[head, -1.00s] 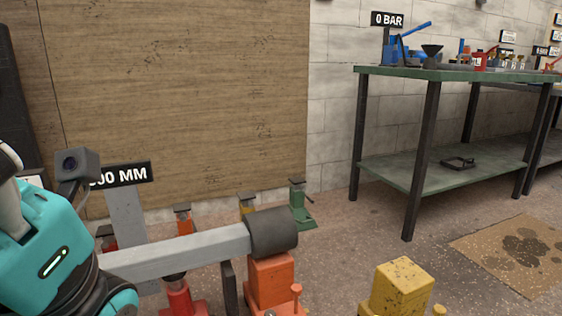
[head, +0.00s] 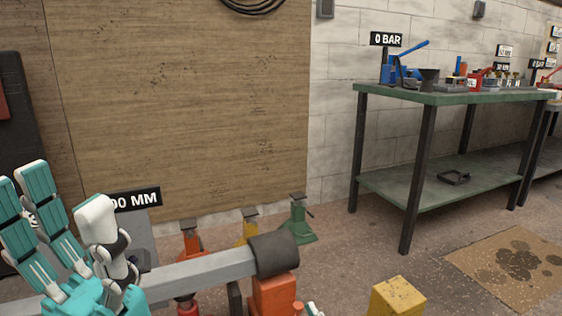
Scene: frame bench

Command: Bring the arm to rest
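My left gripper (head: 68,195) is at the lower left of the head view, its white and teal fingers pointing up. The paired fingers stand apart from the opposite finger, with nothing between them, so it is open and empty. It is in front of a grey beam (head: 205,268) and hides part of it. A small white and teal tip (head: 313,309) at the bottom edge looks like part of my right gripper. The rest of it is out of view, so its state cannot be told.
The grey beam ends in a dark collar (head: 273,254) above an orange stand (head: 274,295). A yellow block (head: 398,298) is at the bottom right. Red, yellow and green jacks (head: 298,222) stand behind. A green workbench (head: 450,97) is at the right. Floor between is clear.

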